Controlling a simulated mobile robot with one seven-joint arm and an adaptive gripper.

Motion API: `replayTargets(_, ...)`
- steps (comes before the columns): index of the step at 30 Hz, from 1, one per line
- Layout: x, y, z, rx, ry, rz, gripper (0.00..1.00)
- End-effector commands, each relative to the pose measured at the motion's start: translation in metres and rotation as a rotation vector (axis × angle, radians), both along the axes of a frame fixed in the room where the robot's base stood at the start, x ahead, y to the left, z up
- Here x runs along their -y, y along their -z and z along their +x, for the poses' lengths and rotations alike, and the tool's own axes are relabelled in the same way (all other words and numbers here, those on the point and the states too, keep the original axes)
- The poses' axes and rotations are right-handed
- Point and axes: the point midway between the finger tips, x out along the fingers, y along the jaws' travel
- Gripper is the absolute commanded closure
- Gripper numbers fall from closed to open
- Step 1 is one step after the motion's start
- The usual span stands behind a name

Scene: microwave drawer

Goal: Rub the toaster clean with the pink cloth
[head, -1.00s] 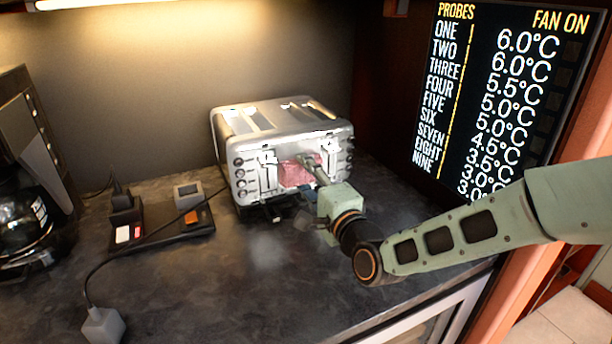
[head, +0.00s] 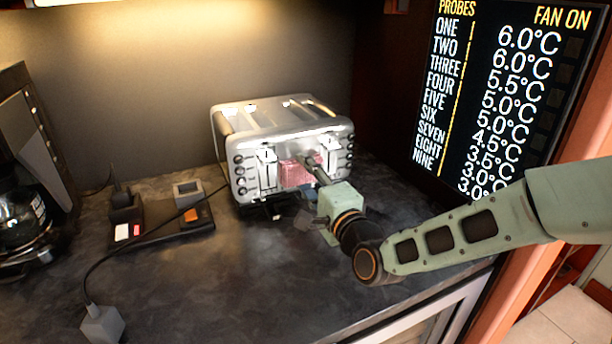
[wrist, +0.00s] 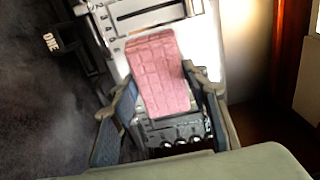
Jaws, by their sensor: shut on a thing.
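The silver toaster (head: 285,117) stands on the dark counter against the back wall, its front with levers and knobs facing my arm. It also shows in the wrist view (wrist: 204,45). The pink cloth (head: 297,173) is at the middle of the toaster's front face, between the two levers. In the wrist view the cloth (wrist: 160,75) lies flat-looking, with a grid texture, between my fingers. My gripper (wrist: 162,92) is shut on the cloth, its fingers spread to either side of it. In the head view my gripper (head: 312,172) is right at the toaster's front and partly covers the cloth.
A dark tray (head: 165,232) with small blocks sits left of the toaster. A cable runs to a grey plug (head: 102,325) at the front left. A coffee maker (head: 25,200) stands at the far left. A display screen (head: 500,90) is at the right.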

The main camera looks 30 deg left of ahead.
Motion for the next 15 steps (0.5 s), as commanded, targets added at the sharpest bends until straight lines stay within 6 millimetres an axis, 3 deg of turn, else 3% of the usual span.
replayTargets(15,-0.0017,-0.0094,0.0014,0.001,0.0,0.001,0.89)
